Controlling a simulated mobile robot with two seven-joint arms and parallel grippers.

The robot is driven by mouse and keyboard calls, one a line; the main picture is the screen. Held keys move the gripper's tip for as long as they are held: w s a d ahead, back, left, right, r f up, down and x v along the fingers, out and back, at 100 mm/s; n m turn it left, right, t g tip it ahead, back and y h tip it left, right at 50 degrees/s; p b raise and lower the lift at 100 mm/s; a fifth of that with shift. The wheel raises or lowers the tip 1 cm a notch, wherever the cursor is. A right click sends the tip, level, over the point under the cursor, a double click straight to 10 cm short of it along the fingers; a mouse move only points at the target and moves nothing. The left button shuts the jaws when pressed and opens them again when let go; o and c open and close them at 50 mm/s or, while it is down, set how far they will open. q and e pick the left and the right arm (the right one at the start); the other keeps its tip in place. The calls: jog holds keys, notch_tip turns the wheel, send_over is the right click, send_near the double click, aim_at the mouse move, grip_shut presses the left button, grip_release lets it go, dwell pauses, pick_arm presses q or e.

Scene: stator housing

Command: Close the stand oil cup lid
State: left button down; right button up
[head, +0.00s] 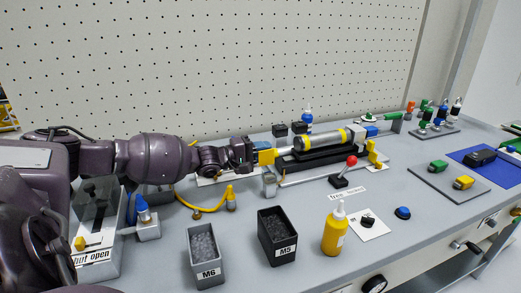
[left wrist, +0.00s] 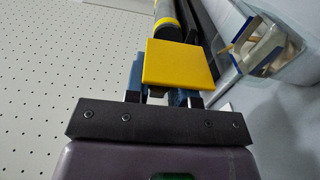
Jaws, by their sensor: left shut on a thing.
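My left gripper (head: 254,154) reaches in from the left at the back of the bench. It is shut on a yellow part (head: 266,156) at the left end of a black stand (head: 300,161). In the left wrist view the yellow part shows as a flat square plate (left wrist: 178,62) just beyond the fingertips (left wrist: 160,96), partly covering them. I cannot tell for sure whether this plate is the oil cup lid. A silver and yellow cylinder (head: 318,140) lies along the stand. My right gripper is out of view.
Grey M6 bin (head: 206,271) and black M5 bin (head: 277,249) stand in front. A yellow bottle (head: 334,233) and a red-knobbed lever (head: 345,171) stand to the right. A yellow hose (head: 208,208) lies below my arm. A pegboard (head: 220,70) closes the back.

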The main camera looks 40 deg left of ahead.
pick_arm(q)
jog(key=shift+s+d+r+m+p, duration=0.15)
jog(key=shift+d+r+m+p, duration=0.2)
jog(key=shift+m, duration=0.45)
jog(key=shift+s+d+r+m+p, duration=0.1)
jog(key=shift+m+p, duration=0.35)
jog(key=shift+m, duration=0.15)
jog(key=shift+s+d+m+p, duration=0.1)
jog(key=shift+d+m+p, duration=0.2)
jog(key=shift+m, duration=0.5)
jog(key=shift+a, duration=0.1)
jog(key=c, duration=1)
grip_release()
jog(key=shift+s, duration=0.1)
